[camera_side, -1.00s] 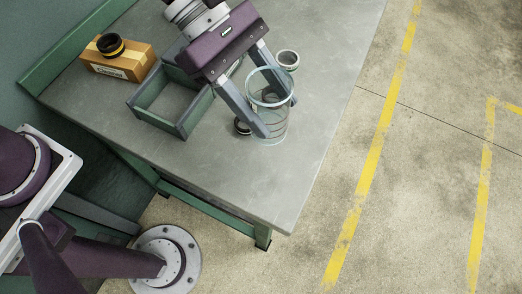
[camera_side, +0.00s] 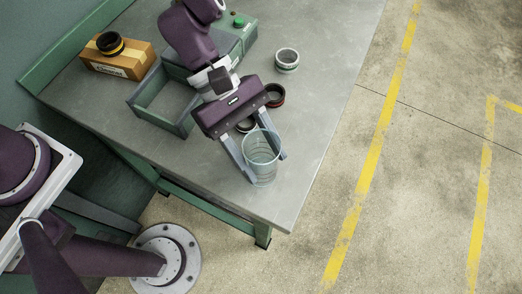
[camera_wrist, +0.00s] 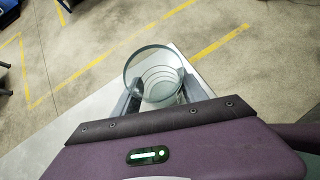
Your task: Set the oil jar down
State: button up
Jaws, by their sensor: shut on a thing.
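The oil jar (camera_side: 262,160) is a clear, open-topped glass jar near the front part of the grey table (camera_side: 215,200). My gripper (camera_side: 262,172) is shut on it, with one finger on each side. In the wrist view the jar (camera_wrist: 158,78) stands between the two fingers of my gripper (camera_wrist: 156,95), its round mouth facing the camera and ring lines showing inside. The jar looks upright. I cannot tell whether its base touches the table top.
Dark rings (camera_side: 274,95) lie behind my gripper, and a white-rimmed ring (camera_side: 287,59) stands farther back. A green machine (camera_side: 238,38) is behind. The table's front right is clear.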

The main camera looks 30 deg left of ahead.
jog(key=o, duration=1.4)
jog(key=shift+c, duration=0.2)
